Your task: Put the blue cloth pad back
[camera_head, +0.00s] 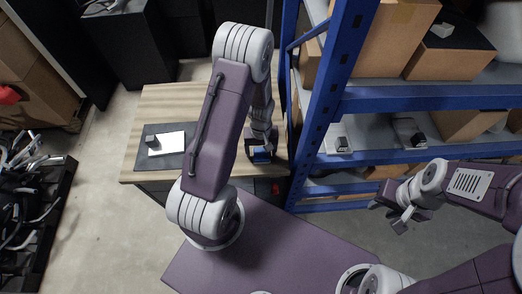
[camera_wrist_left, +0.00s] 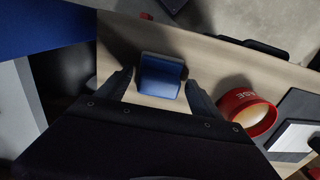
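The blue cloth pad (camera_wrist_left: 161,76) lies on the wooden table (camera_wrist_left: 225,62), seen in the left wrist view between the fingers of my left gripper (camera_wrist_left: 159,82). Small gaps show between the pad and both fingers, so the gripper is open around it. In the head view only a small blue part of the pad (camera_head: 262,157) shows under my left gripper (camera_head: 261,150), near the table's right side; the arm hides much around it. My right gripper (camera_head: 390,216) is in front of the shelf, its fingers apart and empty.
A red tape roll (camera_wrist_left: 247,112) stands close right of the left gripper in the wrist view. A dark mat (camera_head: 180,160) with a white sheet (camera_head: 166,144) lies on the table's left. A blue shelf (camera_head: 420,100) with cardboard boxes borders the table's right.

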